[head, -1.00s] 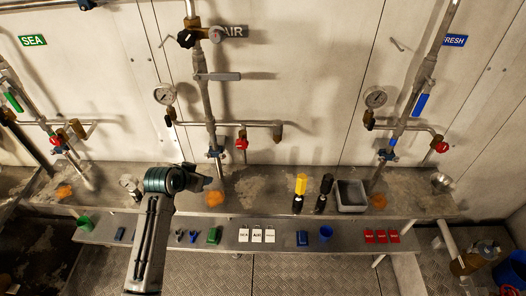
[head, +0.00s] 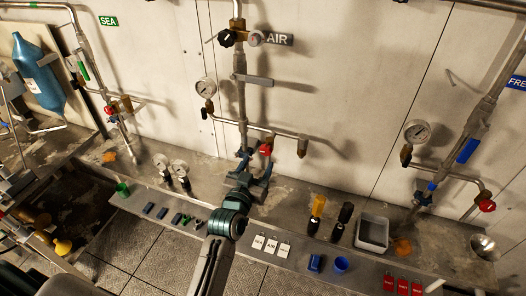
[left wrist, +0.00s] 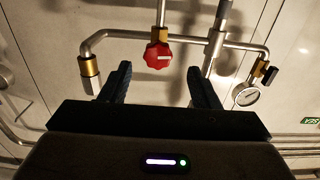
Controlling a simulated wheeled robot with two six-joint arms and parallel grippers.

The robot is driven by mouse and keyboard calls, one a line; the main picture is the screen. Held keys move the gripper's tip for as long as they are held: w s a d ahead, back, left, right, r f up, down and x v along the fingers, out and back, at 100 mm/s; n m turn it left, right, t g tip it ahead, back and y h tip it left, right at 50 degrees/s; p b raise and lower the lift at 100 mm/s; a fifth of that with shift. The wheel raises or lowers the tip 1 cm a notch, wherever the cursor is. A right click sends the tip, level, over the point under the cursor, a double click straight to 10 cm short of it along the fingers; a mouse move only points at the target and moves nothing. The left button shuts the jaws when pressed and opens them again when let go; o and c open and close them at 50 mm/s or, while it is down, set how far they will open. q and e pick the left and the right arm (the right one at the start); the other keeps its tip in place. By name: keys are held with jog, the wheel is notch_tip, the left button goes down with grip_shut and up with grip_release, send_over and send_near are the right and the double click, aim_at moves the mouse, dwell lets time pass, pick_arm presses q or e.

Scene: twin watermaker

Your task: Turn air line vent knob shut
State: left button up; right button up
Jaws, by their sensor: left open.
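The AIR line is the upright pipe under the AIR sign (head: 279,39). Its red vent knob (head: 266,149) sits on the low branch, right of the upright pipe. In the left wrist view the red knob (left wrist: 158,56) carries a pale bar mark and shows between and beyond the two fingers. My left gripper (head: 257,170) is open and empty, just below and in front of the knob; its fingers (left wrist: 159,82) stand apart on either side with no visible contact. The wrist view appears upside down. My right gripper is not in view.
A pressure gauge (head: 205,88) is left of the AIR pipe, and a brass-ended branch (head: 302,146) is to the right. White tags (head: 271,245) lie on the lower shelf.

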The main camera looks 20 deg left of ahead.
aim_at(265, 153)
pick_arm(q)
jog(key=w, duration=0.1)
jog(key=w+p, duration=0.1)
jog(key=w, duration=0.2)
jog(key=shift+d+r, duration=0.1)
jog(key=shift+d, duration=0.2)
jog(key=shift+w+a, duration=0.1)
jog(key=shift+w, duration=0.3)
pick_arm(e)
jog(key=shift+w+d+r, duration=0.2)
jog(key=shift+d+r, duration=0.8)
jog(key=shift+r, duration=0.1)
pick_arm(q)
jog(key=c, duration=1)
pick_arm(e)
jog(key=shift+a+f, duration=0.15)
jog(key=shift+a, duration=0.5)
